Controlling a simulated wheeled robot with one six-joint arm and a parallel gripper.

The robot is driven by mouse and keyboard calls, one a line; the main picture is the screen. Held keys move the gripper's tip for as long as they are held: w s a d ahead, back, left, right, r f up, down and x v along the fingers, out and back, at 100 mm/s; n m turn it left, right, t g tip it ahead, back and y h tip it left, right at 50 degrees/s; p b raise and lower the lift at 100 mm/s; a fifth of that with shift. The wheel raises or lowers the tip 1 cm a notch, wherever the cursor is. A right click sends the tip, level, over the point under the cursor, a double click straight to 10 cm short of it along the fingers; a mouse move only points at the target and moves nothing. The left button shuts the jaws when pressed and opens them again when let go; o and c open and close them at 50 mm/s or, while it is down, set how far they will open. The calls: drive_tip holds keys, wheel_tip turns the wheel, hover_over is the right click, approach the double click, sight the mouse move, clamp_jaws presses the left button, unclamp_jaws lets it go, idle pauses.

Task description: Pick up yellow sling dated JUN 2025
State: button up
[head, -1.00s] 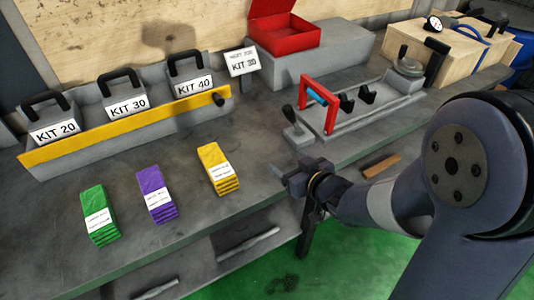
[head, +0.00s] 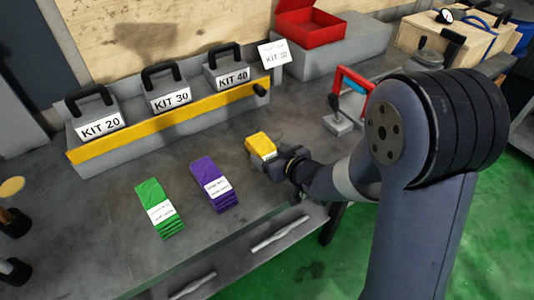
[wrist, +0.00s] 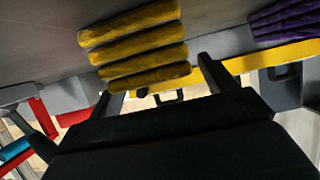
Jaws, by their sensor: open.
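The yellow sling (head: 259,142) is a folded bundle on the grey bench, right of the purple sling. Its lower part and most of its white label are hidden behind my gripper (head: 276,168), so I cannot read a date. In the wrist view the folded yellow layers (wrist: 140,45) are large and close, just beyond the two spread fingertips. My gripper (wrist: 157,82) is open and empty. I cannot tell whether it touches the sling.
A purple sling (head: 212,184) and a green sling (head: 159,208) lie to the left. Behind is a rack with a yellow front bar (head: 180,126) and blocks labelled KIT 20, KIT 30 and KIT 40. A red-handled fixture (head: 350,82) stands to the right.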

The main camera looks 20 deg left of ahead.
drive_tip(key=shift+w+a+f, duration=0.25)
drive_tip(key=shift+w+a, duration=0.15)
drive_tip(key=shift+a, duration=0.05)
drive_tip(key=shift+c, duration=0.2)
drive_tip(key=c, duration=1.2)
